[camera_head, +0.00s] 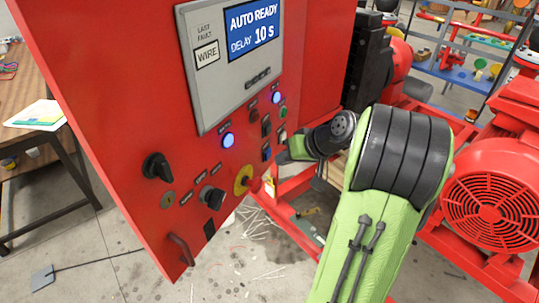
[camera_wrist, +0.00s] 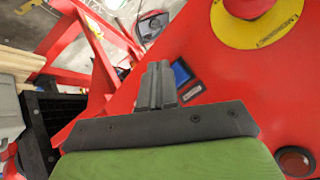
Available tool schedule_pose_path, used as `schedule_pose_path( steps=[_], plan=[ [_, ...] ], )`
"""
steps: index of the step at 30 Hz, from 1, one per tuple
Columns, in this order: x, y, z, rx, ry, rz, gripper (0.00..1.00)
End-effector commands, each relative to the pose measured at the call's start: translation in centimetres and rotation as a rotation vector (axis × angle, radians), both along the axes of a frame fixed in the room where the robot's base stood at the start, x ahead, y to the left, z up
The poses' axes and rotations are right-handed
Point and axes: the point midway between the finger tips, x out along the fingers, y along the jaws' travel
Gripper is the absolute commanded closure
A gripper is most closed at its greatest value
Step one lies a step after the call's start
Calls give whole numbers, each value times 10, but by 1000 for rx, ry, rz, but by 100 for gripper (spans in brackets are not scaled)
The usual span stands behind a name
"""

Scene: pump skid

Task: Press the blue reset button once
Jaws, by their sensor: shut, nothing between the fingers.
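On the red control panel (camera_head: 150,100) in the head view, two round lamps or buttons glow blue, a lower one (camera_head: 228,140) and an upper one (camera_head: 276,97). Their labels are too small to read. In the wrist view a blue rectangular control (camera_wrist: 181,72) in a dark frame lies just right of my fingertips, with an unreadable label under it. I cannot tell which of these is the reset button. My gripper (camera_wrist: 158,70) is shut and empty, close before the panel; contact cannot be told. In the head view its fingers are mostly hidden beside my green wrist.
A red emergency stop on a yellow ring (camera_head: 243,180) sits low on the panel; it also shows in the wrist view (camera_wrist: 250,28). Black knobs (camera_head: 157,166) and a handle (camera_head: 181,250) are further left. The display (camera_head: 252,30) reads "AUTO READY, DELAY 10 S". A red motor (camera_head: 490,212) stands right.

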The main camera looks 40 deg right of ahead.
Motion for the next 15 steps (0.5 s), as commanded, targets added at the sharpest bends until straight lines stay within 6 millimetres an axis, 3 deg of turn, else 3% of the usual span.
schedule_pose_path(
  steps=[7, 15],
  plan=[
    [-1, -1, 0, 1, 0, -1, 100],
    [-25, -11, 0, 1, 1, -3, 100]
  ],
)
